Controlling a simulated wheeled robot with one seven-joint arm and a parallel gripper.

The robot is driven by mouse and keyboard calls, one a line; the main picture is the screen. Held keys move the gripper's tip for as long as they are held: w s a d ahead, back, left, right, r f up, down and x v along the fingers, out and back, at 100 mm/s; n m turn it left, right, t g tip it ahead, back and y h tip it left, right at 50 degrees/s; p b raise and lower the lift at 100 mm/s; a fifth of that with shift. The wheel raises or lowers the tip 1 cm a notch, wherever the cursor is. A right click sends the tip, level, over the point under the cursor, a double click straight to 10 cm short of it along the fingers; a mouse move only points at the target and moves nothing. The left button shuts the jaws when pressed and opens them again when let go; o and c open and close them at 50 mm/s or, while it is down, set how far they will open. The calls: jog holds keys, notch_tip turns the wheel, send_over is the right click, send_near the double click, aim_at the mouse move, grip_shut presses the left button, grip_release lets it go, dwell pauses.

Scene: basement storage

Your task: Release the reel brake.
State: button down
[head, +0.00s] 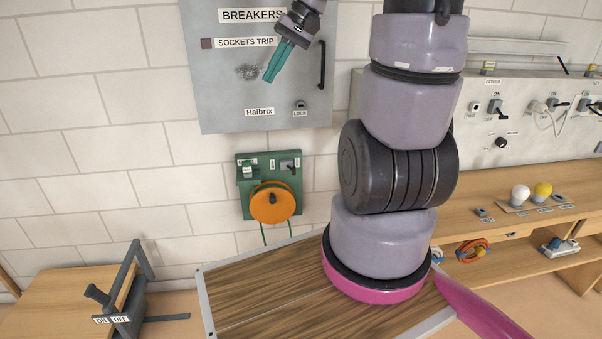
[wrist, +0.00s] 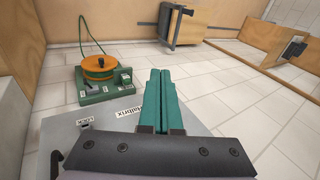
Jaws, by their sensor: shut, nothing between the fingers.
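The cable reel is an orange drum (head: 272,203) on a green wall-mounted base (head: 243,204), below the breaker cabinet. A small dark lever (head: 290,166) sits at the base's upper right, and a light switch-like part (head: 247,169) at its upper left; their labels are too small to read. In the wrist view the orange drum (wrist: 97,67) and green base (wrist: 96,94) show at upper left, seen from above. My gripper (head: 268,79) is in front of the breaker cabinet, above the reel and apart from it. Its teal fingers are together and empty; they also show in the wrist view (wrist: 166,73).
The grey breaker cabinet (head: 222,95) has a black handle (head: 322,64) at its right. A wooden bench (head: 535,191) with switches above stands at right. A lever device (head: 126,299) stands at lower left. The wall around the reel is bare.

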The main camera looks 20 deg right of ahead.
aim_at(290, 168)
jog(key=w+d+f+m+t+y, duration=0.1)
jog(key=w+d+f+t+y, duration=0.15)
jog(key=w+d+f, duration=0.5)
jog(key=w+d+f+m+t+y, duration=0.1)
jog(key=w+d+f+y, duration=0.35)
jog(key=w+f, duration=0.55)
jog(key=s+d+f+m+t+h, duration=0.1)
jog(key=d+f+m+t+h, duration=0.1)
jog(key=d+f, duration=0.3)
jog(key=d+f+m+t+h, duration=0.2)
jog(key=d+f+t, duration=0.2)
jog(key=f, duration=0.8)
jog(key=s+d+f+m+t+h, duration=0.1)
jog(key=d+f+m+t, duration=0.1)
jog(key=d+f, duration=0.3)
notch_tip(290, 168, down, 4)
jog(key=shift+s+d+r+t+h, duration=0.1)
jog(key=shift+s+d+t+h, duration=0.25)
jog(key=shift+t, duration=0.3)
jog(key=shift+w, duration=0.1)
jog(key=w+a, duration=0.2)
jog(key=w, duration=0.1)
jog(key=w+a, duration=0.2)
jog(key=w+a+f, duration=0.1)
jog(key=w+a, duration=0.2)
jog(key=shift+w, duration=0.3)
jog(key=shift+s+a+f, duration=0.1)
jog(key=shift+a, duration=0.45)
